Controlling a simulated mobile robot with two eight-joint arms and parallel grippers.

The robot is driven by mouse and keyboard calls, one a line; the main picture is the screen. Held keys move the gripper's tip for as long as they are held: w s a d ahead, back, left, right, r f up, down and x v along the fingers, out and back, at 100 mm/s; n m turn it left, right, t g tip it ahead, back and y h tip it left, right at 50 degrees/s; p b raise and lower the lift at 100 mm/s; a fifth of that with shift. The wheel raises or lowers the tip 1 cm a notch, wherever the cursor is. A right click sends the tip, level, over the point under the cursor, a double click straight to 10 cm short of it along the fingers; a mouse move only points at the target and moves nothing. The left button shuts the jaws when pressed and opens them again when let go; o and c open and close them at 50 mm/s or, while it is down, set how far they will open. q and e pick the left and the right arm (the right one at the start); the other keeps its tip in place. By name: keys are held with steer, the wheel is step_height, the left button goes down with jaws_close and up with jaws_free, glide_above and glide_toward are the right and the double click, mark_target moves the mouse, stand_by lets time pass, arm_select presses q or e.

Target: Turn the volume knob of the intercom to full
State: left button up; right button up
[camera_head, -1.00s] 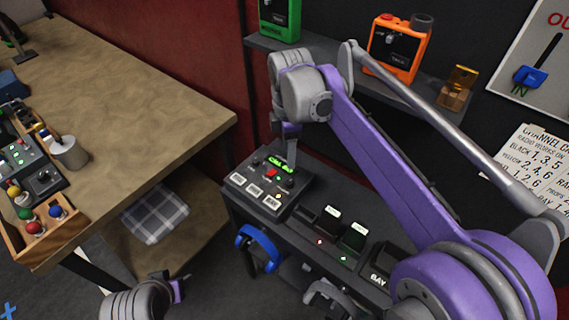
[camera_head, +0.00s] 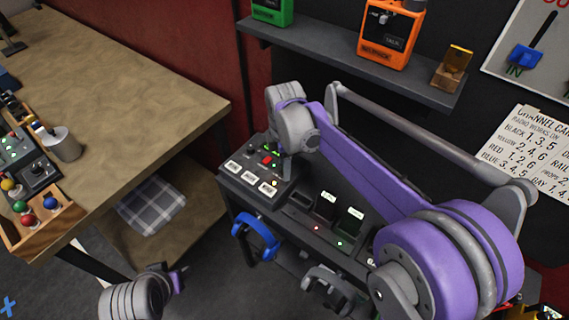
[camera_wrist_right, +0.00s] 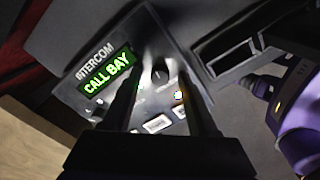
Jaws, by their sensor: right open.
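The intercom (camera_head: 233,179) is a dark box on the console, with white keys and a red button. In the right wrist view its panel (camera_wrist_right: 72,68) has a green display (camera_wrist_right: 107,73) reading "CALL BAY". A dark round knob (camera_wrist_right: 160,76) with a light pointer mark sits right of the display. My right gripper (camera_wrist_right: 160,98) is open, its two dark fingers on either side of the knob; I cannot tell whether they touch it. In the head view my right gripper (camera_head: 285,165) reaches down over the intercom's back right. My left gripper (camera_head: 179,279) shows only partly at the bottom left.
A blue handle (camera_head: 255,236) is in front of the console. A shelf (camera_head: 330,62) with an orange radio (camera_head: 390,38) is above. A wooden table (camera_head: 120,90) stands left.

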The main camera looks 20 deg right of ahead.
jaws_close()
steer(key=shift+m, duration=0.3)
steer(key=m, duration=1)
steer(key=shift+m+b, duration=0.3)
steer(key=m, duration=1)
steer(key=shift+m, duration=0.3)
stand_by(0.4)
